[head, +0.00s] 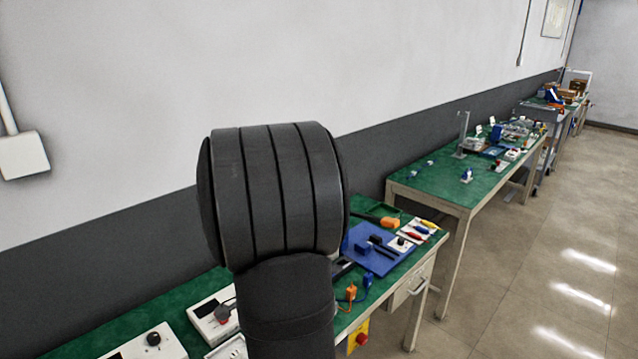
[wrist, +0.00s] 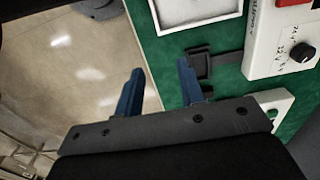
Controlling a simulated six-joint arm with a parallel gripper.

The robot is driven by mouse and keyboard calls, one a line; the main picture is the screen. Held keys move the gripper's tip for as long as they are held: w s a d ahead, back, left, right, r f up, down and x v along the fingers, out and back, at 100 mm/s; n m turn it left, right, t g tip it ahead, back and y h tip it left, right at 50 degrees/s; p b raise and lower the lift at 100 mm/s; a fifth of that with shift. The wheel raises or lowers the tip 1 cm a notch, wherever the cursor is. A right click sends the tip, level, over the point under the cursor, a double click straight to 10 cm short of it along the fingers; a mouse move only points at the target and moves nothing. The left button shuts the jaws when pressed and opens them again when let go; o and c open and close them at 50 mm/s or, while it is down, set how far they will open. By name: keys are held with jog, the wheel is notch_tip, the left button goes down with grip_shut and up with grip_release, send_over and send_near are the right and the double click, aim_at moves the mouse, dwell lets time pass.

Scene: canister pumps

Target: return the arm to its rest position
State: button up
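My gripper (wrist: 159,88) shows in the wrist view with its two blue fingers apart and nothing between them. It is above the front edge of the green-topped bench (wrist: 172,60), with the floor under its left finger and the bench top under its right. In the head view a dark, thick link of my arm fills the middle and hides part of the bench; the gripper itself does not show there.
The near bench holds white instrument boxes (head: 215,316), a blue board (head: 377,249) and coloured tools. A second green bench (head: 440,186) stands farther back. A wall runs behind the benches; the tiled floor (head: 540,270) at right is clear.

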jog(key=w+a+r+n, duration=0.15)
jog(key=a+n, duration=0.25)
jog(key=a, duration=0.8)
jog(key=a+r+n, duration=0.2)
jog(key=a+n, duration=0.2)
jog(key=a, duration=0.7)
jog(key=s+a+n, duration=0.2)
jog(key=s+a, duration=0.2)
jog(key=a, duration=0.3)
jog(key=s+a+n, duration=0.2)
jog(key=s+a, duration=0.3)
jog(key=a, duration=0.3)
jog(key=s+a+r+n, duration=0.1)
jog(key=s+a+n, duration=0.1)
jog(key=s+a, duration=0.2)
jog(key=a, duration=0.3)
jog(key=shift+s+a+n, duration=0.3)
jog(key=shift+s, duration=0.1)
jog(key=shift+o, duration=0.5)
